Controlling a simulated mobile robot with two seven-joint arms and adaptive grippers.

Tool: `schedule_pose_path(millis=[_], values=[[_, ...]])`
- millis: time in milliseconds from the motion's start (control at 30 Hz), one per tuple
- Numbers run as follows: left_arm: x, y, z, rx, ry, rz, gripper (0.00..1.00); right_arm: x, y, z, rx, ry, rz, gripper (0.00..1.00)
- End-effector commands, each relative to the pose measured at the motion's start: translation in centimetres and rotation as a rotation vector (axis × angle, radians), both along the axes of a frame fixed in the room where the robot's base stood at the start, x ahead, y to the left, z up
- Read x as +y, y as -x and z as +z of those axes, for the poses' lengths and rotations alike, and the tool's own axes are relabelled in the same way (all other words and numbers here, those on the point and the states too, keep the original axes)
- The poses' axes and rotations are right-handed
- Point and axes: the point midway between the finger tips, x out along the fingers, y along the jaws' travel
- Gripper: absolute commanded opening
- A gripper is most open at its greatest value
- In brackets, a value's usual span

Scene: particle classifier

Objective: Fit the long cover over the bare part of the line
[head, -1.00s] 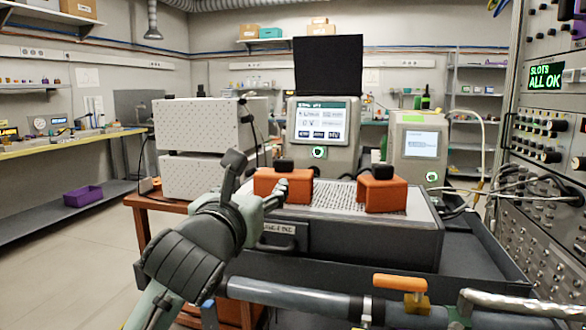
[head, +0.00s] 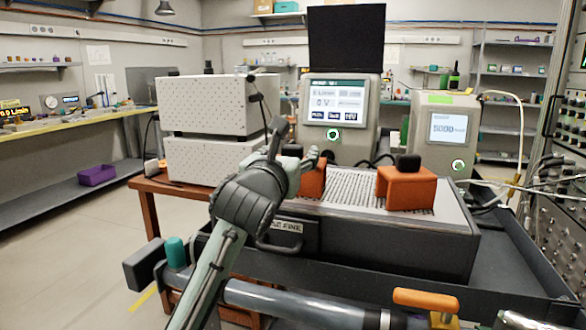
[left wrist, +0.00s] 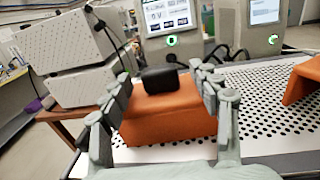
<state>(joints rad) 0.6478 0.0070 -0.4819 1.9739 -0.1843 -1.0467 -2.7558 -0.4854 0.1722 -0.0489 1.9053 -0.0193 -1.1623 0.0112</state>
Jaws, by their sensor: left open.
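Two orange blocks with black knobs stand on a perforated white top. The left block (head: 313,182) is partly hidden behind my left gripper (head: 295,148) in the head view. In the left wrist view, that block (left wrist: 168,118) and its black knob (left wrist: 165,79) lie between the spread fingers of my left gripper (left wrist: 157,68); I cannot tell whether they touch. The right block (head: 407,188) stands apart. A grey pipe line (head: 300,301) runs along the front. I cannot tell which piece is the long cover or which part is bare. My right gripper is not in view.
An orange-handled valve (head: 428,299) sits on the line, and a teal cap (head: 175,252) stands at its left end. White boxes (head: 215,106) and screened instruments (head: 338,109) stand behind the blocks. The perforated top (head: 352,190) is clear between the blocks.

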Motion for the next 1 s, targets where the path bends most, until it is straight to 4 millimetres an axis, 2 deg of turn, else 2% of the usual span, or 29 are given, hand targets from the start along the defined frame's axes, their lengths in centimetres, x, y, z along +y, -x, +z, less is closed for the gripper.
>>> schedule_pose_path(millis=[267,367,733,767,1000], values=[[-0.09,-0.5,-0.01,0.0,-0.001,0.0,0.62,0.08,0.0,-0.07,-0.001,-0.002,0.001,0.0],[-0.09,-0.49,-0.01,0.0,-0.001,0.0,0.52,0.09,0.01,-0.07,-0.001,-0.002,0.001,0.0],[-0.1,-0.47,0.0,0.0,-0.001,0.0,0.06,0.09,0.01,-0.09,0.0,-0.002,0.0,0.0],[-0.1,-0.46,0.08,-0.002,-0.001,0.0,0.04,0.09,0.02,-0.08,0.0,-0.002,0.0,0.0],[-0.1,-0.46,0.19,-0.002,-0.001,0.0,0.04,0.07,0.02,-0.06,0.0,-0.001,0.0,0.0]])
